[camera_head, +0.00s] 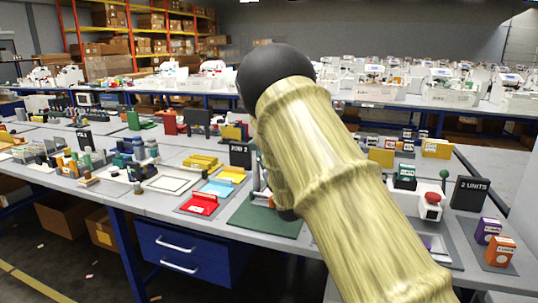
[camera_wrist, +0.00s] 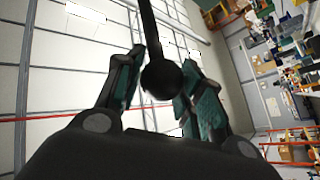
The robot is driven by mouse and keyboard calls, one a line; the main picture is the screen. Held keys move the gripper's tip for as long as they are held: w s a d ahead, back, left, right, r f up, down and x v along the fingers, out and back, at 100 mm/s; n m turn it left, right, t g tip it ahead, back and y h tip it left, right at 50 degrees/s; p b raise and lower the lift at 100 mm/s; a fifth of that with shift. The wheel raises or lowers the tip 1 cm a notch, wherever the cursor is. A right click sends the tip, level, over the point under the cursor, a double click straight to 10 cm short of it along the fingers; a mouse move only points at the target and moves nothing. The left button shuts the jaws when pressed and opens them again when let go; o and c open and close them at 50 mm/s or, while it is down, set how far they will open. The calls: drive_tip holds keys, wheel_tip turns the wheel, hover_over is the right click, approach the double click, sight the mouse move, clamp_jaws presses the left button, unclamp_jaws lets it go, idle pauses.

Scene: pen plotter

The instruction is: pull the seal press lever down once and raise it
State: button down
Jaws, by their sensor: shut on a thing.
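In the wrist view, my gripper (camera_wrist: 163,62) has its two teal-padded fingers on either side of a dark round knob (camera_wrist: 162,79) at the end of a dark rod (camera_wrist: 148,24). The fingers are shut on this knob, which looks like the press lever's. In the head view, my arm covers the middle of the bench and hides my gripper. The seal press cannot be made out there. A green mat (camera_head: 262,217) shows partly behind my arm.
The grey bench (camera_head: 150,204) carries a red tray (camera_head: 199,204), a "JOB 2" sign (camera_head: 240,155) and a "2 UNITS" sign (camera_head: 469,193). Purple (camera_head: 487,230) and orange (camera_head: 499,250) boxes stand at the right. Blue drawers (camera_head: 182,255) are below.

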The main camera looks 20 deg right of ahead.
drive_tip(key=shift+f+b, duration=0.5)
drive_tip(key=shift+f, duration=0.6)
drive_tip(key=c, duration=1.1)
unclamp_jaws()
drive_tip(key=shift+f, duration=0.1)
drive_tip(key=shift+o, duration=0.8)
drive_tip(key=shift+w+f, duration=0.1)
drive_tip(key=shift+w, duration=0.1)
drive_tip(key=shift+s+r, duration=0.15)
drive_tip(key=shift+r, duration=0.05)
drive_tip(key=shift+s+f, duration=0.2)
drive_tip(key=shift+s, duration=0.1)
drive_tip(key=v, duration=1.1)
drive_tip(key=shift+s, duration=0.15)
